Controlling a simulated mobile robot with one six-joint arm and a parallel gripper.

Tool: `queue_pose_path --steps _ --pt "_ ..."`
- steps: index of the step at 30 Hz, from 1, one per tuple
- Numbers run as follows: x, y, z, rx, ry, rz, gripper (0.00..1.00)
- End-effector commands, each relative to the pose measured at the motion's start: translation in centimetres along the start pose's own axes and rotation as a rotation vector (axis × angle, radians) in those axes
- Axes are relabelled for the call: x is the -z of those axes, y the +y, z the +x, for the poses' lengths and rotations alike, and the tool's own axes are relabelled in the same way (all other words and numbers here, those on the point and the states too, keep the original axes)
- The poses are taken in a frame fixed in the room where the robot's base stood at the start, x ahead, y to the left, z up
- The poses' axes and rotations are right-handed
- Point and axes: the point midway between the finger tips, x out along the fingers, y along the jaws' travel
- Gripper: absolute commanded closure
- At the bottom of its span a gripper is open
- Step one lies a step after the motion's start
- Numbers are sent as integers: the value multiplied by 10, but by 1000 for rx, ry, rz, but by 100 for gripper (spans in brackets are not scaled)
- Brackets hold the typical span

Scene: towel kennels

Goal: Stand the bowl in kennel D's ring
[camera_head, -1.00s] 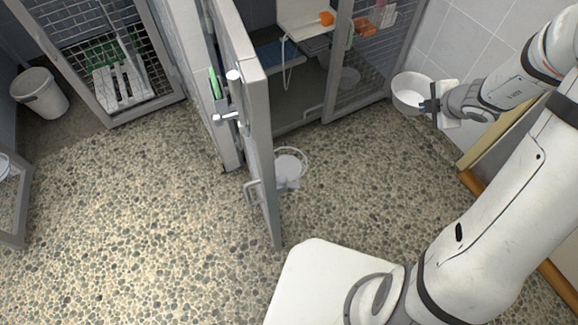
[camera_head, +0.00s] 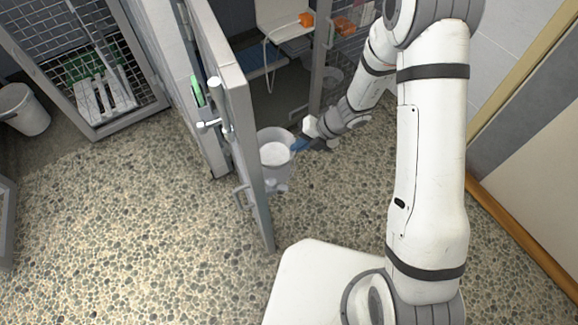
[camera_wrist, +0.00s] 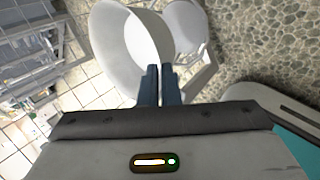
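My gripper (camera_head: 303,146) is shut on the near rim of the white bowl (camera_head: 263,140), its dark blue fingers close together. In the wrist view the bowl (camera_wrist: 115,45) stands beyond the fingertips (camera_wrist: 161,70). The bowl is beside the open kennel door, in line with the pale ring holder (camera_head: 277,187), whose lower part shows beneath it. A pale round piece with a bracket, probably that holder (camera_wrist: 185,28), shows right of the bowl in the wrist view. I cannot tell whether the bowl touches the ring. No kennel letter is legible.
The grey door (camera_head: 242,130) stands open close left of the bowl. A kennel with a white seat (camera_head: 283,27) and orange items lies behind. A barred kennel (camera_head: 90,60) and a white bin (camera_head: 24,110) are at left. The pebbled floor in front is clear.

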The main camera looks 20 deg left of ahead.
Motion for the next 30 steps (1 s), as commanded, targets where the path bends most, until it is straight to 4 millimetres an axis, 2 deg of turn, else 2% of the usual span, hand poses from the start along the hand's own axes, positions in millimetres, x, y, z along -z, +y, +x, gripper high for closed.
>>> queue_pose_path --steps 1,6,11,16,26,30 --pt "0 -9 11 0 1 3 100" --pt "0 -29 36 0 0 4 100" --pt "-1 -37 47 0 -2 4 100" --pt "-1 -53 67 0 -1 5 100" --pt "-1 -55 70 0 -2 3 100" --pt "-1 -55 70 1 -2 3 88"
